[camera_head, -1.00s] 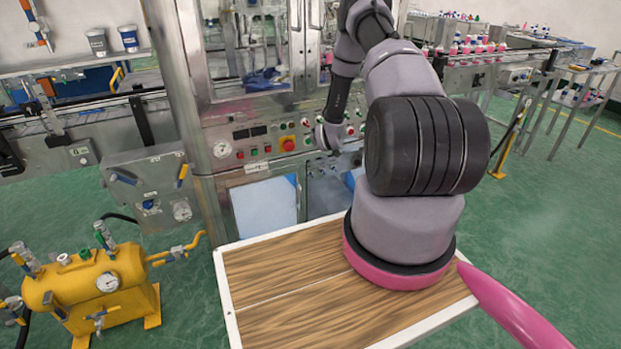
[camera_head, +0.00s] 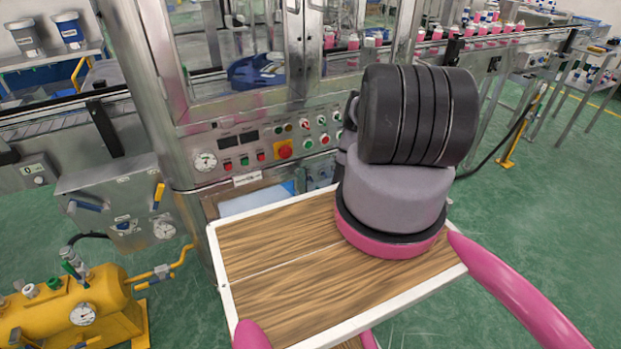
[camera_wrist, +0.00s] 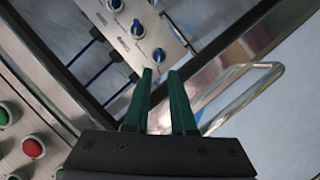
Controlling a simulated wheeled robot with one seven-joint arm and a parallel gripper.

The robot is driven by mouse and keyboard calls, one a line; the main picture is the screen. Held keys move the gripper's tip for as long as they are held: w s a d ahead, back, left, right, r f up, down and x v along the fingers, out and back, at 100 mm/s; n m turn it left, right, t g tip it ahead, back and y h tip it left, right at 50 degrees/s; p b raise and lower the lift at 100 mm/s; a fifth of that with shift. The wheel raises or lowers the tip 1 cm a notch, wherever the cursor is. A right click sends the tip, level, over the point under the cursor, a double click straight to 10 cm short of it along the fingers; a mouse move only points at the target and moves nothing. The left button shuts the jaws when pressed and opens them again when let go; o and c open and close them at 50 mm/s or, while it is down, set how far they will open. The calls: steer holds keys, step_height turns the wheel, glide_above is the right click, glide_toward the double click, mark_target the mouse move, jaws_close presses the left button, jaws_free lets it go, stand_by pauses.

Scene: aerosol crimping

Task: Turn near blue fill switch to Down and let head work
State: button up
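In the wrist view, a metal panel carries a row of blue knob switches: one at the top edge (camera_wrist: 115,4), one in the middle (camera_wrist: 138,28) and one closest to my gripper (camera_wrist: 158,55). Their labels are too small to read. My gripper (camera_wrist: 160,74) has its two green fingers apart with nothing between them. The fingertips are just short of the closest blue knob, with a small gap seeming to show. In the head view my gripper and these switches are hidden behind my arm. The filling machine's front panel (camera_head: 222,167) shows there.
A bent metal handle (camera_wrist: 268,85) lies right of the fingers. A red button (camera_wrist: 33,147) is at the lower left. In the head view, a yellow tank (camera_head: 60,300) stands at the lower left, and a conveyor with pink bottles (camera_head: 480,30) runs at the upper right.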

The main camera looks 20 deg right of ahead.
mark_target(312, 181)
steer(key=x, duration=1)
steer(key=shift+w+d, duration=0.1)
steer(key=shift+w, duration=0.15)
jaws_close()
